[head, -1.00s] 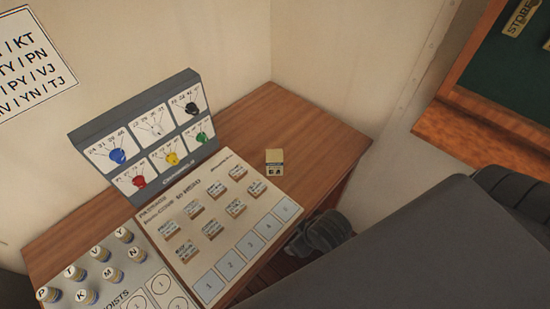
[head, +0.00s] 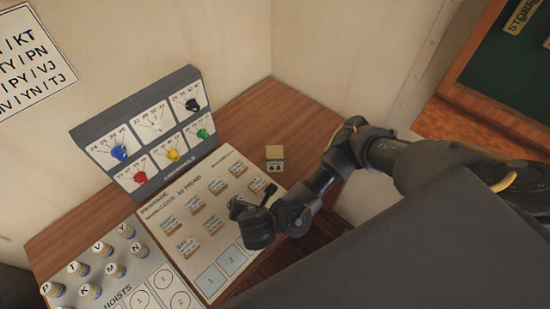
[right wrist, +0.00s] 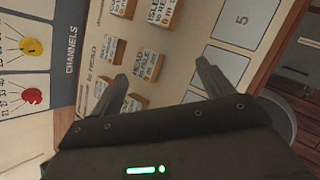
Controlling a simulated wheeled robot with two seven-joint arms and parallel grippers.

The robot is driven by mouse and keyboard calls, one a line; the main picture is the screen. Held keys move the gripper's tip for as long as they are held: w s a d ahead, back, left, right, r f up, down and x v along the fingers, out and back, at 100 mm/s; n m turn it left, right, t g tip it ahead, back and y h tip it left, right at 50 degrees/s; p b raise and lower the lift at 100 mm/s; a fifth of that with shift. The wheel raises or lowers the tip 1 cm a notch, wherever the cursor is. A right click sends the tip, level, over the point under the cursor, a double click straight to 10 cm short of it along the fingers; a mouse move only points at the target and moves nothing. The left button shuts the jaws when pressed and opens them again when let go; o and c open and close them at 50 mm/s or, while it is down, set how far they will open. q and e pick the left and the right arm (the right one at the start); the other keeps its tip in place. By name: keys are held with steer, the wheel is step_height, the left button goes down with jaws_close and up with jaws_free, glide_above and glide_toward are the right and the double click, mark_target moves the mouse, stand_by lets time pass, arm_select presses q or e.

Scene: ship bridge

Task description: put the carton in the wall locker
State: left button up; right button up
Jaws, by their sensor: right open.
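A small carton (head: 275,158), cream and yellowish with dark marks on its front, stands upright on the bare wooden desk top, right of the sloped panel. My right gripper (head: 254,197) is over the lower right part of that panel, left of and nearer than the carton, not touching it. In the right wrist view the two fingers (right wrist: 161,72) are spread with nothing between them; small labelled blocks lie beyond. I cannot make out the carton clearly there. My left gripper is not in view. I see no wall locker that I can identify.
The desk (head: 250,115) carries a grey channel board (head: 150,135) with coloured knobs, a panel of labelled blocks (head: 180,250), and several lettered pegs (head: 110,268). A wood-framed green board (head: 500,65) is on the right wall. Bare desk lies behind the carton.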

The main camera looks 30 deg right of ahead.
mark_target(275, 155)
steer(key=w+d+n+h, duration=0.1)
steer(key=w+d, duration=0.2)
steer(key=d, duration=0.2)
steer(key=w+d+n+t+h, duration=0.1)
steer(key=w+d, duration=0.3)
steer(key=w+d+n+t+h, duration=0.1)
steer(key=w+d, duration=0.3)
steer(key=d, duration=0.1)
steer(key=shift+d+f, duration=0.35)
steer(key=shift+f, duration=0.05)
steer(key=shift+h, duration=0.3)
steer(key=shift+w+r+p+x, duration=0.1)
steer(key=shift+p+x, duration=0.15)
steer(key=shift+x, duration=1.15)
steer(key=shift+w+r+p+x, duration=0.15)
steer(key=shift+p+x, duration=0.1)
steer(key=shift+x, duration=1.15)
steer(key=shift+a, duration=0.1)
steer(key=c, duration=1.3)
